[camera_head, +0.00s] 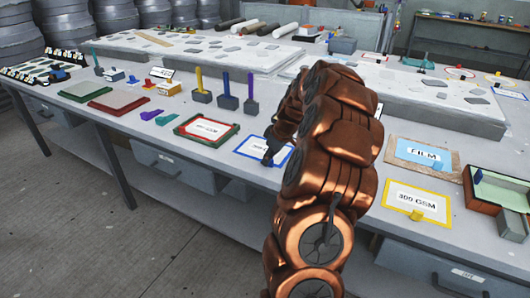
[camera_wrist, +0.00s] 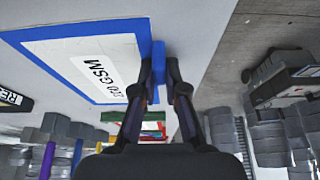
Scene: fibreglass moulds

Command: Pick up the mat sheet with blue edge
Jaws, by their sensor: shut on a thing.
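The mat sheet with blue edge (camera_head: 251,153) is white with a blue border and a label ending in GSM. It appears to lie flat on the table near the front edge. In the wrist view the sheet (camera_wrist: 62,40) fills the upper left, with a blue tab (camera_wrist: 159,58) at its side. My gripper (camera_wrist: 160,66) is shut on this tab, one dark finger on each side. In the head view my gripper (camera_head: 270,158) is at the sheet's front right part, and my arm hides the area just to the right.
A red and green framed sheet (camera_head: 206,129) lies to the left. Several coloured upright handles (camera_head: 226,91) stand behind it. A yellow-edged 300 GSM sheet (camera_head: 416,201), a FILM sheet (camera_head: 423,152) and a green-lined tray (camera_head: 497,190) are to the right. The table's front edge is close.

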